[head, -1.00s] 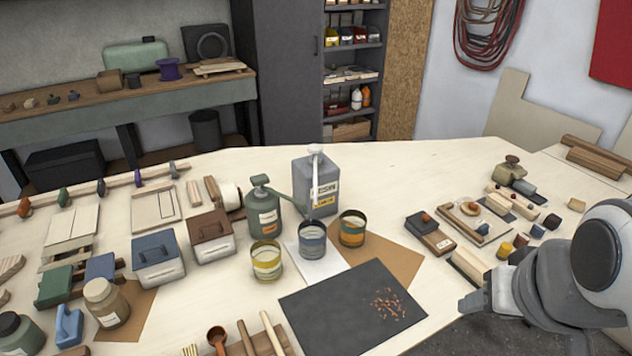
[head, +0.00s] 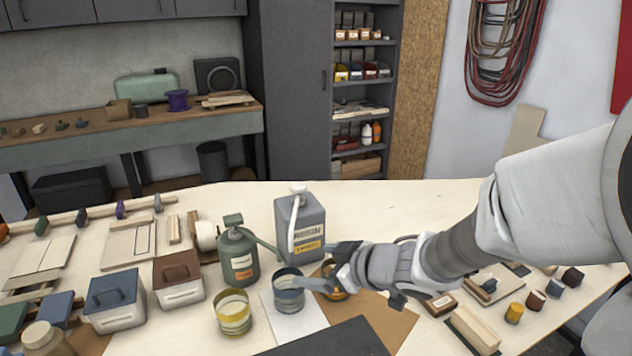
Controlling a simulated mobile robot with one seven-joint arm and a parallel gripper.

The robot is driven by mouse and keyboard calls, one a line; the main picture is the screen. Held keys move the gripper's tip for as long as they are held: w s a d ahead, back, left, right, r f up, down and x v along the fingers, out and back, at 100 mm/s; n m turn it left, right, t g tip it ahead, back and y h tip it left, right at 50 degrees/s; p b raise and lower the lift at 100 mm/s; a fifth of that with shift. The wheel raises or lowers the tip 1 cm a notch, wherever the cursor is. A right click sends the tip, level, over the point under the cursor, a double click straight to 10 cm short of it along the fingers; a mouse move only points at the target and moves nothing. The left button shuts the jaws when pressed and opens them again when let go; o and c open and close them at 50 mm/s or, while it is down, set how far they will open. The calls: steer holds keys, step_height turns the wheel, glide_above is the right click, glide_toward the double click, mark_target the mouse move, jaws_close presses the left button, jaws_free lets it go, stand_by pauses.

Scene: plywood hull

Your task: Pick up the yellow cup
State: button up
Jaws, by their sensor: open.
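The yellow cup (head: 233,314) stands upright on the plywood table (head: 420,205), a can-like cup with a yellow rim and pale bands. A blue-grey cup (head: 288,296) stands just right of it on a white sheet. My gripper (head: 326,268) is open and points left, level with the top of the blue-grey cup in the picture. It appears to the right of the yellow cup and apart from it, with nothing between the fingers. A third cup (head: 334,290) with an orange band is mostly hidden behind my gripper.
A green pump can (head: 237,256) and a grey resin jug (head: 300,229) stand behind the cups. Lidded boxes (head: 114,302) (head: 178,280) stand to the left. A dark mat (head: 335,341) lies in front. The table's back right is clear.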

steer(key=s+a+f+n+g+y, duration=0.2)
steer(key=s+a+f+g+y, duration=0.15)
steer(key=s+a, duration=0.25)
steer(key=b, duration=0.4)
glide_toward(221, 307)
steer(key=a, duration=0.1)
steer(key=w+a, duration=0.1)
steer(key=a+f, duration=0.1)
steer(key=shift+w+f+g, duration=0.1)
steer(key=shift+w+g, duration=0.15)
steer(key=shift+g, duration=0.1)
steer(key=shift+b+x, duration=0.9)
steer(key=shift+x, duration=2.2)
steer(key=shift+s+d+f, duration=0.1)
steer(key=c, duration=1.2)
